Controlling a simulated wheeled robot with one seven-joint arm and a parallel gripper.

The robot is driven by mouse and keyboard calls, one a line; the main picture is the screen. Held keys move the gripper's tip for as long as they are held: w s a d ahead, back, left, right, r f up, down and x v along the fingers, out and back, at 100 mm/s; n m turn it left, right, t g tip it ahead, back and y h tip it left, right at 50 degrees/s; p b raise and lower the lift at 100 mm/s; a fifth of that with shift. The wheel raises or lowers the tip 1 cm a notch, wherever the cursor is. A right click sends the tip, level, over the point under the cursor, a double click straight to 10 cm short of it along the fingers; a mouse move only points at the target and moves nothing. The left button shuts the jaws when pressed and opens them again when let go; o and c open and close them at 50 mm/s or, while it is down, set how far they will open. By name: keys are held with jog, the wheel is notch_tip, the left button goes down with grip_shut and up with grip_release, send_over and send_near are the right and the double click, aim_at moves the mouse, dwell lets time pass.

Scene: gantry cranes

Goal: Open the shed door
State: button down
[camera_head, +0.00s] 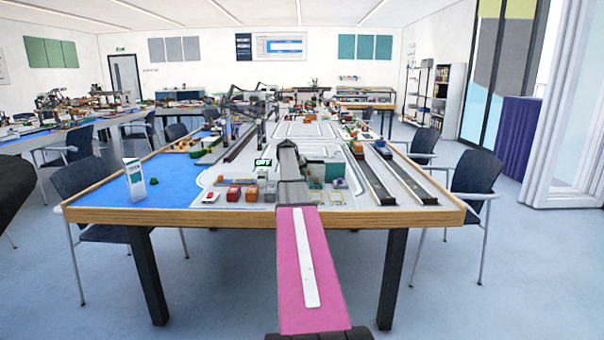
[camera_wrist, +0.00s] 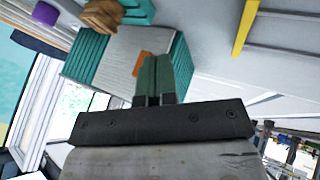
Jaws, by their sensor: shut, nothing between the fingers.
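A small shed-like box with teal ribbed sides (camera_wrist: 88,60) and a pale grey panel (camera_wrist: 118,52) fills the upper middle of the wrist view. I cannot tell for sure that the panel is its door. A small orange piece (camera_wrist: 142,62) shows against the panel, beside my fingers. My gripper (camera_wrist: 154,75) is shut and empty, its dark green fingertips overlapping the box in the picture. Whether they touch it is unclear. In the head view my arm reaches over the table's front edge, and the box is too small to make out clearly.
The model table (camera_head: 180,215) carries coloured blocks (camera_head: 233,193) at the front and dark rails (camera_head: 372,180) at the right. A white card (camera_head: 134,183) stands at the left. Chairs (camera_head: 474,185) flank the table. The wrist view shows a brown lump (camera_wrist: 103,15) near the box.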

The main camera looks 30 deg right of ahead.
aim_at(321, 171)
jog(key=s+d, duration=0.1)
jog(key=d, duration=0.1)
jog(key=s+d, duration=0.2)
jog(key=d, duration=0.1)
jog(key=s+d, duration=0.1)
jog(key=d, duration=0.1)
jog(key=shift+s+d, duration=0.35)
jog(key=shift+s, duration=0.05)
jog(key=a, duration=0.1)
jog(key=w+a, duration=0.2)
jog(key=a, duration=0.1)
jog(key=shift+a+r, duration=0.1)
jog(key=shift+r, duration=0.3)
jog(key=v, duration=0.9)
